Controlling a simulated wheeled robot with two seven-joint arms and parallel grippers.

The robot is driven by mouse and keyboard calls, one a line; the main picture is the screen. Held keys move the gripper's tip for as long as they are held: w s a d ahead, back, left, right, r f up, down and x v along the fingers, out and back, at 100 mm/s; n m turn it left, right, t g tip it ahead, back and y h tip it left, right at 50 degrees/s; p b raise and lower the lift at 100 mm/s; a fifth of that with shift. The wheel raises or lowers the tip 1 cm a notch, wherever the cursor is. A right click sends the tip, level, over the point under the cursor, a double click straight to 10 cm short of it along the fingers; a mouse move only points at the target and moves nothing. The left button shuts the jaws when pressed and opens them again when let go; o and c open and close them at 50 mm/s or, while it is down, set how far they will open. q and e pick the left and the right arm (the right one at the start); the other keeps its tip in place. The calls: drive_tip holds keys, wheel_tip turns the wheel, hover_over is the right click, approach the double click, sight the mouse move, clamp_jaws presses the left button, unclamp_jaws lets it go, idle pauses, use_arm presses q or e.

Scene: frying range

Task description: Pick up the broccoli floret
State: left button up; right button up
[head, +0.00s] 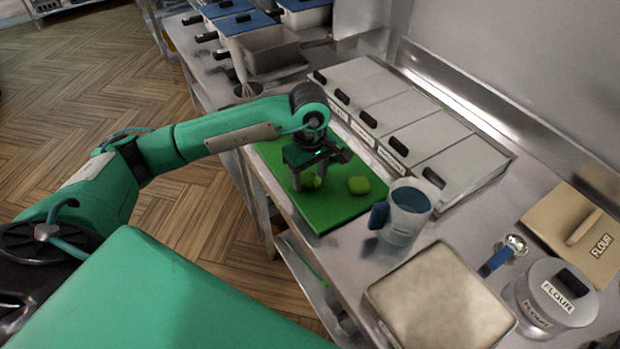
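A small green floret (312,182) sits low at my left gripper, over the green cutting board (335,216). It looks like the broccoli floret, partly hidden by the gripper. My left gripper (308,178) points down over the board with its fingers beside the floret. I cannot tell whether the fingers touch or grip it. A second, rounded yellow-green piece (359,185) lies on the board just right of the gripper, apart from it. My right gripper is out of view.
A clear measuring jug with a blue handle (404,212) stands right of the board. A row of lidded containers (400,118) lies behind. A pale square tray (440,299), a scoop (497,262) and a flour canister (556,295) stand at the right. The board's near end is clear.

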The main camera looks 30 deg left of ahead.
use_arm(q)
drive_tip(key=c, duration=0.4)
drive_tip(key=shift+r, duration=0.1)
